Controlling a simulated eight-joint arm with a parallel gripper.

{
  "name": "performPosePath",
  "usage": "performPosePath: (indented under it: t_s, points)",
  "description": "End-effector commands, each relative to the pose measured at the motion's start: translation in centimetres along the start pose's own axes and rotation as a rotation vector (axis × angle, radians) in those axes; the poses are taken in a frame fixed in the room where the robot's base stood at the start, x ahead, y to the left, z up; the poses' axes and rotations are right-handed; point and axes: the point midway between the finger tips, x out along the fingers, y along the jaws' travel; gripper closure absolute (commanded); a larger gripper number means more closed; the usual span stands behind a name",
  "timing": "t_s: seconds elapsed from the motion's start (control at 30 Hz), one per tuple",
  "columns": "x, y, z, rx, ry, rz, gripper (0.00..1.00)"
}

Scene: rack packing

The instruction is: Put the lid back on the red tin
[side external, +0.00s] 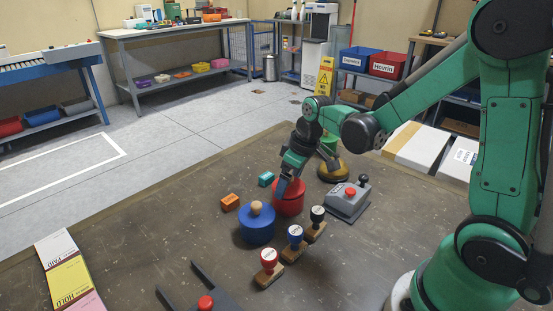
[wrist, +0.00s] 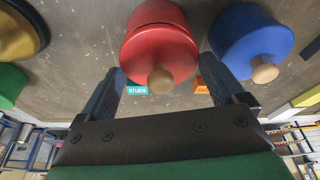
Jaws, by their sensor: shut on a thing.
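The red tin (side external: 289,203) stands on the brown table, and my gripper (side external: 285,184) is down at its top. In the wrist view, the red lid (wrist: 158,55) with its wooden knob (wrist: 160,79) lies between my two fingers (wrist: 162,70), which are shut on it. The red tin (wrist: 156,14) shows just beyond the lid, with a thin dark seam between them. The lid is over the tin; I cannot tell whether it is fully seated. In the side view my fingers hide much of the lid.
A blue tin (side external: 256,228) with a wooden knob stands close by. Around are an orange box (side external: 230,202), a teal box (side external: 266,179), a grey button box (side external: 347,203), a gold round thing (side external: 333,172) and stamps (side external: 296,240).

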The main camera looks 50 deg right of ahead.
Motion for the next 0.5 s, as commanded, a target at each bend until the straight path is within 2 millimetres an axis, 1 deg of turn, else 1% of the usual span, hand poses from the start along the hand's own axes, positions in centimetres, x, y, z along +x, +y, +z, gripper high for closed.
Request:
performPosePath:
  t_s: [0.37, 0.4, 0.43, 0.5]
  points:
    - [0.04, 0.00, 0.01, 0.000, 0.000, 0.000, 0.59]
    - [0.04, 0.00, 0.01, 0.000, 0.000, 0.000, 0.04]
    - [0.04, 0.00, 0.02, 0.000, 0.000, 0.000, 0.00]
    - [0.04, 0.00, 0.02, 0.000, 0.000, 0.000, 0.00]
